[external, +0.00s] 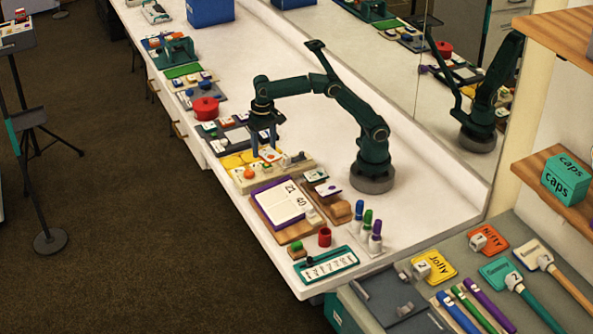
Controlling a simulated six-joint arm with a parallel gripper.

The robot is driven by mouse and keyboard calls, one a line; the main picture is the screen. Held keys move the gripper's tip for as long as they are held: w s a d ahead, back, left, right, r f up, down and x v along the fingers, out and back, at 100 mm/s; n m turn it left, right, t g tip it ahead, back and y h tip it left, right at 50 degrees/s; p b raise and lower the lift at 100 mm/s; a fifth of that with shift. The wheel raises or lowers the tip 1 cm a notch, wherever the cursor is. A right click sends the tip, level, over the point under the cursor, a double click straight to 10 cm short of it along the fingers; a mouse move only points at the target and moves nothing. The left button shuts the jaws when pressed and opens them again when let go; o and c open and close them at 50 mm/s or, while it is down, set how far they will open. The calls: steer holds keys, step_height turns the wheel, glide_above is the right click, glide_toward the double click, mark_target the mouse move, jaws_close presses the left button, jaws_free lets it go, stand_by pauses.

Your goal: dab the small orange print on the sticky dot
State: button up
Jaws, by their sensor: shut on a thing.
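My gripper (264,151) points down over the near edge of the bench, left of my arm's base. It is shut on the small orange print (269,155), a small white card with an orange mark. The print is just above the back of a long cream tray (272,178); I cannot tell whether it touches anything. A round orange piece (249,173) sits at the left of the tray and a grey-white piece (294,158) at its right. I cannot make out for certain which item is the sticky dot.
Yellow pads (236,160) lie just left of the tray. A red lidded pot (206,108) stands further back. A purple-edged pad (285,204) on a wooden board lies in front, with pens (367,224) to its right. The bench along the mirror is clear.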

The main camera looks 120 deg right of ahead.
steer(key=shift+s+d+f+m, duration=0.4)
steer(key=shift+d+f, duration=0.55)
steer(key=shift+f, duration=0.2)
steer(key=shift+s+d+f+m, duration=0.25)
steer(key=shift+s+d+f, duration=0.1)
steer(key=shift+d+f, duration=0.75)
steer(key=shift+s+d+f+m, duration=0.4)
steer(key=shift+d+f, duration=0.45)
steer(key=shift+f, duration=0.35)
steer(key=shift+f, duration=0.6)
steer(key=shift+r, duration=0.1)
step_height(320, 180, up, 6)
steer(key=shift+f, duration=0.1)
stand_by(0.4)
steer(key=shift+a, duration=0.1)
